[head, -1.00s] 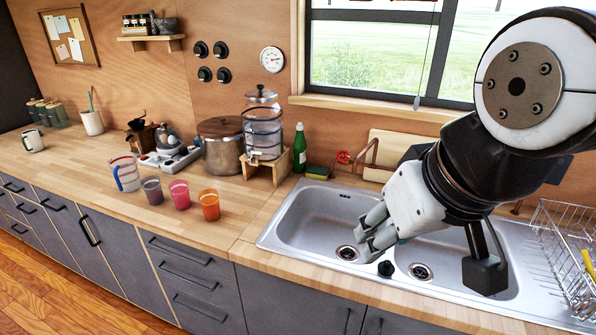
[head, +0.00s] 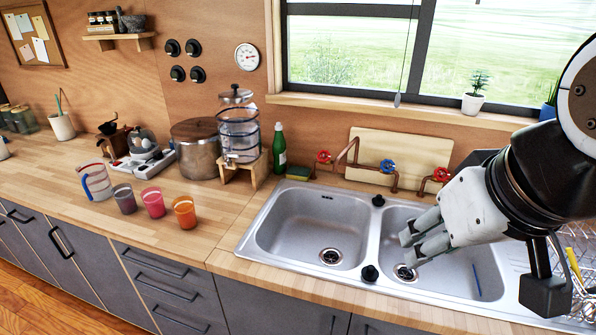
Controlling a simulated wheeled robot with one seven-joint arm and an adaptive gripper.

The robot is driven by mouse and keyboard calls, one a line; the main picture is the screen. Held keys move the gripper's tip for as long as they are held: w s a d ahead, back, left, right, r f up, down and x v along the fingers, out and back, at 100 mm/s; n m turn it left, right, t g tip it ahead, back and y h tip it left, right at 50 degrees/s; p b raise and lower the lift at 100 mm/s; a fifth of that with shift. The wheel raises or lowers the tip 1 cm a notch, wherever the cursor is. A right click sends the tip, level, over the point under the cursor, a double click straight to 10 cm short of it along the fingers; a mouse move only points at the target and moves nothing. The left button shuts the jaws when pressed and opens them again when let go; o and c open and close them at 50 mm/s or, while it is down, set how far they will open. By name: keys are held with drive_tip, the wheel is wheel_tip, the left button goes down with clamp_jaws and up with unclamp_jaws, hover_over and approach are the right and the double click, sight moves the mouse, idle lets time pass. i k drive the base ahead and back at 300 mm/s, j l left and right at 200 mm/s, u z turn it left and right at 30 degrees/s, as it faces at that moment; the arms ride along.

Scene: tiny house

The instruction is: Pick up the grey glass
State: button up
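The grey glass (head: 125,199) stands upright on the wooden counter, left of the sink. It is the leftmost of three small tumblers in a row. A pink glass (head: 153,202) and an orange glass (head: 185,212) stand close to its right. My gripper (head: 408,249) hangs over the right sink basin, far to the right of the grey glass and apart from it. No object shows in its fingers. From this angle I cannot tell how far the fingers are spread.
A measuring jug (head: 95,182) stands just behind and left of the grey glass. A metal pot (head: 196,152), a drink dispenser (head: 238,135) and a green bottle (head: 279,147) stand further back. The counter's front edge (head: 150,239) is clear. Taps (head: 388,167) stand behind the sink.

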sight(123, 194)
drive_tip(key=j, duration=1.35)
drive_tip(key=j+z, duration=0.1)
drive_tip(key=j, duration=1.25)
drive_tip(key=k+j, duration=0.15)
drive_tip(key=j, duration=1.2)
drive_tip(key=i+z, duration=0.05)
